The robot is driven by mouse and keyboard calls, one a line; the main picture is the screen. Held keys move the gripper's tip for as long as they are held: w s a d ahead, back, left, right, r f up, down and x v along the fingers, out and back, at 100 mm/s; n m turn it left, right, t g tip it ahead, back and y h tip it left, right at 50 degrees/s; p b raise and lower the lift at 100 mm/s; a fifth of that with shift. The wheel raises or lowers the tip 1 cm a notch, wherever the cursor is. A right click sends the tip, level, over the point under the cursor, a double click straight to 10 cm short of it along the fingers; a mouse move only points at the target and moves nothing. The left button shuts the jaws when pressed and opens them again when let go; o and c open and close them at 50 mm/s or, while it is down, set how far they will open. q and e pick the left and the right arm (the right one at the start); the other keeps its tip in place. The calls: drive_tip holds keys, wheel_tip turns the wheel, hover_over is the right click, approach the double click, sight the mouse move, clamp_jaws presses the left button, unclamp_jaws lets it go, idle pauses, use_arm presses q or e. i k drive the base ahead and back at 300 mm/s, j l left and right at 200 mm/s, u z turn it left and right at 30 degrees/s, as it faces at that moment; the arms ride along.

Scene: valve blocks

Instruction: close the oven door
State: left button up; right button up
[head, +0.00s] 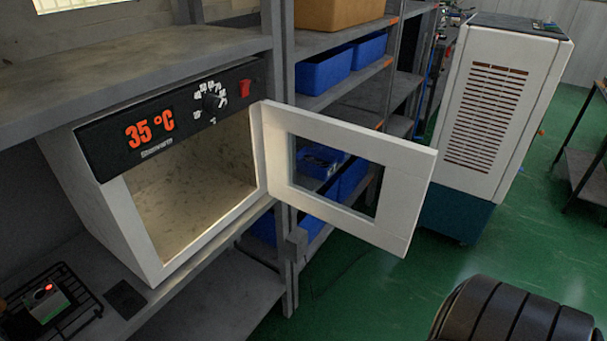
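The white oven (152,235) sits on a grey shelf at the left of the head view. Its black panel shows 35 °C in red, with a dial and a red switch. The oven door (412,195), a white frame around a window, is wide open, swung out to the right from the right side of the opening. The oven chamber (195,190) looks empty. Neither of my grippers is in view. A dark ribbed part at the bottom right seems to be a piece of my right arm; it is apart from the door.
Grey shelving (283,75) with blue bins (324,72) stands behind the door. A white cabinet (490,110) stands to the right. A small device with a red light (45,297) lies on a black rack at lower left. Green floor (480,255) is clear below the door.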

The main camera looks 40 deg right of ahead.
sight(408, 166)
drive_tip(key=l+u, duration=0.3)
drive_tip(key=l, duration=0.2)
drive_tip(key=l+u, duration=0.25)
drive_tip(key=l, duration=0.25)
drive_tip(key=k+l+u, duration=0.3)
drive_tip(key=l, duration=0.2)
drive_tip(key=k+l, duration=0.1)
drive_tip(key=l, duration=0.35)
drive_tip(key=k+l, duration=0.1)
drive_tip(key=l, duration=0.3)
drive_tip(key=k+l, duration=0.1)
drive_tip(key=l, duration=0.35)
drive_tip(key=l+u, duration=0.1)
drive_tip(key=l, duration=0.35)
drive_tip(key=k+l, duration=0.2)
drive_tip(key=l, duration=0.25)
